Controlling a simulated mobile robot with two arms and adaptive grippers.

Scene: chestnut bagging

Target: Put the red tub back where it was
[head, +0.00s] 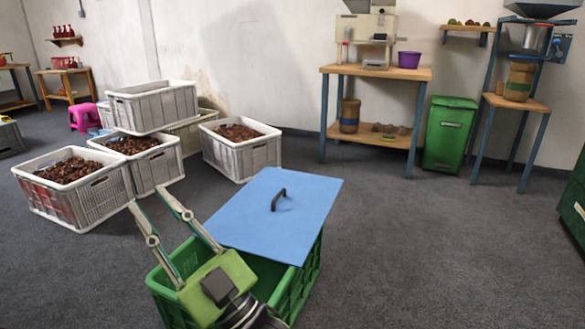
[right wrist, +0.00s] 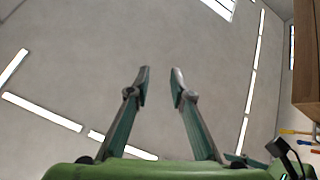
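I cannot make out a red tub for certain in either view. My right gripper (head: 147,198) is open and empty in the head view, above the left side of a green crate (head: 300,283). Its fingers point up and away from me. In the right wrist view its two fingers (right wrist: 160,73) stand apart with only the ceiling behind them. Small red items (head: 63,62) are on a wooden table at the far left, too small to tell. My left gripper is not in view.
A blue panel with a dark handle (head: 270,215) lies over part of the green crate. White crates (head: 240,158), several with chestnuts, stand at left. A workbench (head: 375,75) holds a purple tub (head: 409,60). A green bin (head: 449,135) stands beside it.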

